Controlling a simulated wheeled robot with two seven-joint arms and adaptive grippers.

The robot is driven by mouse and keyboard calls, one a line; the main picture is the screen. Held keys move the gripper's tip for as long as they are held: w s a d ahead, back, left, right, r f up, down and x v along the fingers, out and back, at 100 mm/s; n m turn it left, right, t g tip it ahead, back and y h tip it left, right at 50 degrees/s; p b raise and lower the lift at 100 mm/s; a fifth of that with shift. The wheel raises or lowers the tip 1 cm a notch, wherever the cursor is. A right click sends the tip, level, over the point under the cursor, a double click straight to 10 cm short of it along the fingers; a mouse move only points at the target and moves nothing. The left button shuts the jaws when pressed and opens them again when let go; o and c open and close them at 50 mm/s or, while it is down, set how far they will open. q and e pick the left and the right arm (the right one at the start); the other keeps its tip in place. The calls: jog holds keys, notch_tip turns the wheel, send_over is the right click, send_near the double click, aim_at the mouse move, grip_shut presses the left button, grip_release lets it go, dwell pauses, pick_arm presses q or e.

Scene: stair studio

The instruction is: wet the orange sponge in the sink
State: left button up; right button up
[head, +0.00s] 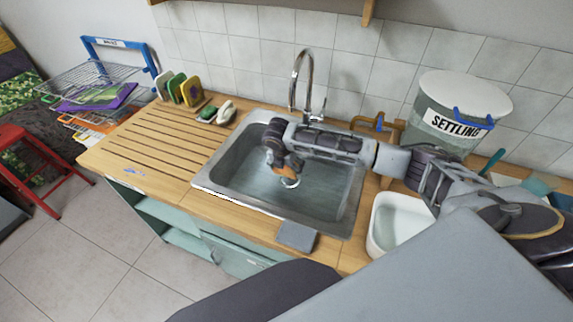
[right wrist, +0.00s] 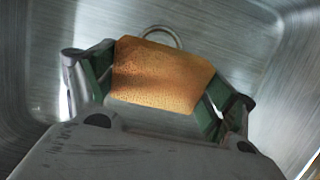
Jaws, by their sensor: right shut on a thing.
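The orange sponge (right wrist: 160,76) is between the fingers of my right gripper (right wrist: 158,85), which is shut on it. In the head view the sponge (head: 291,164) shows partly, inside the steel sink (head: 340,205), above the drain (head: 289,183). The right gripper (head: 276,150) reaches into the basin from the right. The chrome tap (head: 299,75) arches up behind the sink. No water stream is visible. I cannot tell whether the sponge touches the sink floor. My left gripper is not in view.
A slatted wooden drainboard (head: 165,140) lies left of the sink, with upright coloured sponges or pads (head: 180,90) at its back. A white tub (head: 395,225) stands to the right. The SETTLING bucket (head: 450,115) is behind it. A grey pad (head: 296,236) lies at the front edge.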

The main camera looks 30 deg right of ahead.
aim_at(287, 167)
jog(key=shift+f, duration=0.65)
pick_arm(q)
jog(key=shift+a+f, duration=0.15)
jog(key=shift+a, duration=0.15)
pick_arm(e)
jog(key=shift+f, duration=0.15)
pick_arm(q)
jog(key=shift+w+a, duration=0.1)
pick_arm(e)
jog(key=shift+r+p, duration=0.95)
jog(key=shift+p, duration=0.05)
jog(key=shift+r+p, duration=3.4)
jog(key=shift+p, duration=0.4)
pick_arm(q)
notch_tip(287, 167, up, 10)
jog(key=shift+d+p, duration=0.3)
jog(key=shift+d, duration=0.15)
pick_arm(e)
jog(key=shift+r, duration=1.3)
jog(key=shift+r, duration=0.1)
jog(key=shift+r, duration=1.9)
